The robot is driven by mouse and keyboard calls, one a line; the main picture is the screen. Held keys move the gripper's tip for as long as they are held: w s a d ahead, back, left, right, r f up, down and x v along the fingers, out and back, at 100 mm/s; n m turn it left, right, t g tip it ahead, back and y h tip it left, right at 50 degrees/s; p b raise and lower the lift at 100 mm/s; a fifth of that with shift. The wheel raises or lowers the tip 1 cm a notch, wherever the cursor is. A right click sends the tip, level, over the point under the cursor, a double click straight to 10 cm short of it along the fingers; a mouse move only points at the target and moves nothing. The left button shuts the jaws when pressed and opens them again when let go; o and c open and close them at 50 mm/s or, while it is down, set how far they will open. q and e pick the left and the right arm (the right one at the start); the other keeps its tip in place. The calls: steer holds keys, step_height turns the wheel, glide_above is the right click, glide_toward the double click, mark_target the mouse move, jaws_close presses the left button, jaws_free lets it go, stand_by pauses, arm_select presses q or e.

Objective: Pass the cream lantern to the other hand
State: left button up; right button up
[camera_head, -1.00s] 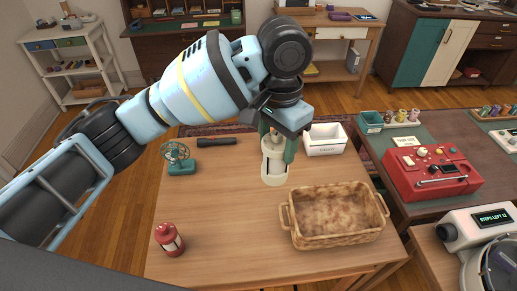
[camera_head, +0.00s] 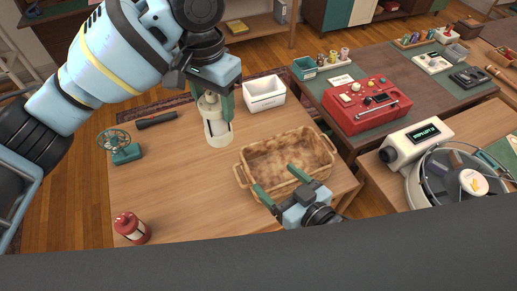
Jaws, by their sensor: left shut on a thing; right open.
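The cream lantern (camera_head: 218,130) is upright at the back of the wooden table, left of the white bin. My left gripper (camera_head: 214,102) comes down from above and is shut on its upper part, with green fingers on either side. I cannot tell whether its base touches the table. My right gripper (camera_head: 281,184) is open and empty over the front edge of the wicker basket, in front and to the right of the lantern, well apart from it.
The wicker basket (camera_head: 243,178) lies between the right gripper and the lantern. The table's left middle is clear. A red machine (camera_head: 367,105) is on the right-hand table.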

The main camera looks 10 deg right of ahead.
mark_target(226, 126)
steer(key=a+r+n+y, duration=0.3)
steer(key=a+r+y, duration=0.15)
steer(key=r, duration=0.75)
steer(key=shift+t+h, duration=0.25)
steer(key=shift+t, duration=0.05)
steer(key=x, duration=1.2)
steer(key=shift+w+f, duration=0.25)
steer(key=shift+w, duration=0.05)
steer(key=c, duration=1.1)
arm_select(q)
steer(key=o, duration=1.6)
arm_select(e)
steer(key=shift+c, duration=0.8)
arm_select(q)
step_height(226, 126, up, 12)
steer(key=shift+r, duration=0.1)
